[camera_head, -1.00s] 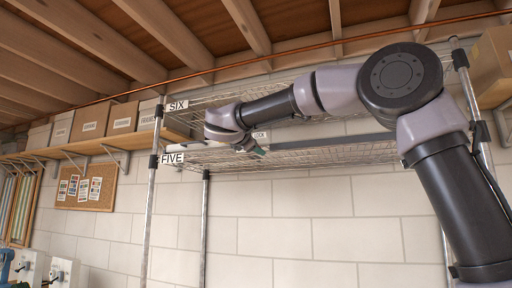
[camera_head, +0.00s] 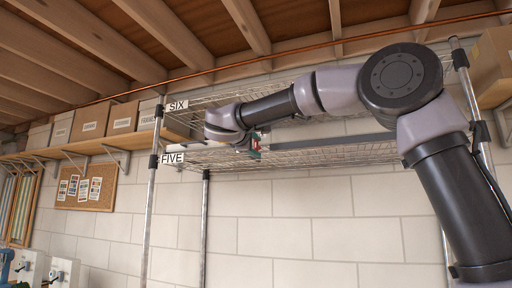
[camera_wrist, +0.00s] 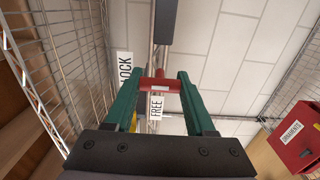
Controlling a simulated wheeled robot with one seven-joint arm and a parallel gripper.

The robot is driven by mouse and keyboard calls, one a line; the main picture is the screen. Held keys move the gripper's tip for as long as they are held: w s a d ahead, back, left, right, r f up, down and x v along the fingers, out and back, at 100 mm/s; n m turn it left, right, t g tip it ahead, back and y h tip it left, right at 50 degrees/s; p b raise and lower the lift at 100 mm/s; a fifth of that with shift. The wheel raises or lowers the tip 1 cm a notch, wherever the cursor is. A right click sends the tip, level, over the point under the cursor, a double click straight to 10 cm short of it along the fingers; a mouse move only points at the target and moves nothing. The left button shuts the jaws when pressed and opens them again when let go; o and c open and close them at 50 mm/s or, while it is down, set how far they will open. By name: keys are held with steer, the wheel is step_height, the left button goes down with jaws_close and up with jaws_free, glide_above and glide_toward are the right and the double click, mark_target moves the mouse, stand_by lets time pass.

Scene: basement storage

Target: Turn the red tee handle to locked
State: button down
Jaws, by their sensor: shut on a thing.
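The red tee handle (camera_wrist: 155,84) lies between the green fingers of my gripper (camera_wrist: 157,80) in the wrist view. My gripper is shut on it, with one finger at each side of the red bar. A white FREE label (camera_wrist: 156,106) sits just below the handle, and a white LOCK label (camera_wrist: 125,68) stands to its upper left. In the camera_head view my gripper (camera_head: 252,148) is at the wire shelf, and only a small patch of red and green shows. I cannot tell the handle's exact angle against the labels.
Wire shelving (camera_head: 320,156) carries labels SIX (camera_head: 178,105) and FIVE (camera_head: 172,158). A dark grey bar (camera_head: 345,140) runs along the shelf. In the wrist view a red ORNAMENTS box (camera_wrist: 296,135) is at the right, and wire mesh (camera_wrist: 75,50) is close on the left.

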stand_by(0.4)
steer(key=shift+c, duration=1.2)
jaws_free()
steer(key=shift+s, duration=0.1)
steer(key=v, duration=1)
steer(key=shift+s, duration=0.3)
steer(key=shift+a, duration=0.15)
